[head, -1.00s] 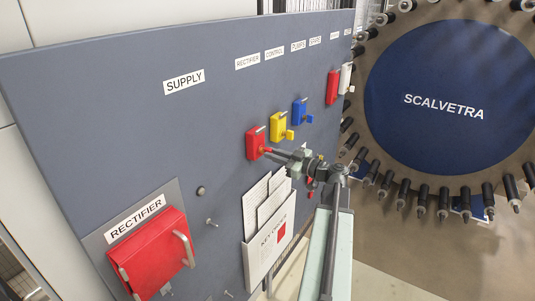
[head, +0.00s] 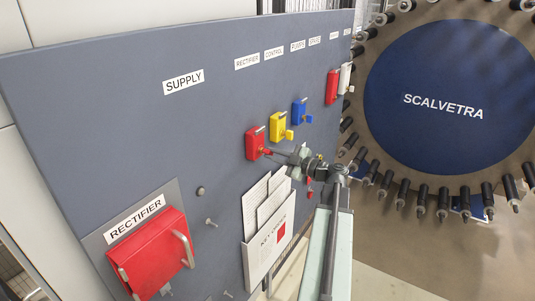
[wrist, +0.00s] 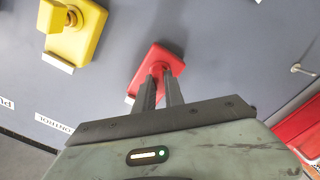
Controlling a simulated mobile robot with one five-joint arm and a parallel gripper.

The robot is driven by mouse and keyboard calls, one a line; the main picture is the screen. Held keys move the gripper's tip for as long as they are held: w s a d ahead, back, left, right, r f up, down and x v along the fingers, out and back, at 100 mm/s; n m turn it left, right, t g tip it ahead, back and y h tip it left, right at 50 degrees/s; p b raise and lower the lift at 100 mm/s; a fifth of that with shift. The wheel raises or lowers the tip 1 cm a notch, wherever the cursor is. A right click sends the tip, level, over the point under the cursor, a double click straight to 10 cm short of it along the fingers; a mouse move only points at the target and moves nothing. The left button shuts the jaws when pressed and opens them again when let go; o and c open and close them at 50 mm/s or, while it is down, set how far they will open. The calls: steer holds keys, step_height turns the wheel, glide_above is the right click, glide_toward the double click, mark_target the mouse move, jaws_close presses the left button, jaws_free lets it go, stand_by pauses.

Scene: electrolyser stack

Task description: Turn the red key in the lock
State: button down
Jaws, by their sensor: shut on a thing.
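The red lock (head: 255,144) is a small red block on the grey panel, under the RECTIFIER label. It also shows in the wrist view (wrist: 158,62), just beyond the fingertips. My gripper (head: 271,153) reaches it from the right, its slim fingers shut at the lock's front. In the wrist view my gripper (wrist: 161,77) has its two fingers close together in front of the red block. A small bit of the red key (head: 266,152) seems to show at the fingertips; the rest is hidden between the fingers, so I cannot tell its angle.
A yellow lock (head: 279,127) with a yellow key and a blue lock (head: 300,112) with a blue key sit farther along the panel. A white paper holder (head: 270,250) hangs below my gripper. A red RECTIFIER box (head: 155,255) with a handle is at lower left.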

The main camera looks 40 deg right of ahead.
steer(key=shift+n, duration=0.6)
steer(key=n, duration=0.3)
steer(key=c, duration=1.3)
jaws_free()
steer(key=shift+c, duration=0.2)
steer(key=v, duration=0.7)
steer(key=shift+s, duration=0.35)
steer(key=shift+d, duration=0.1)
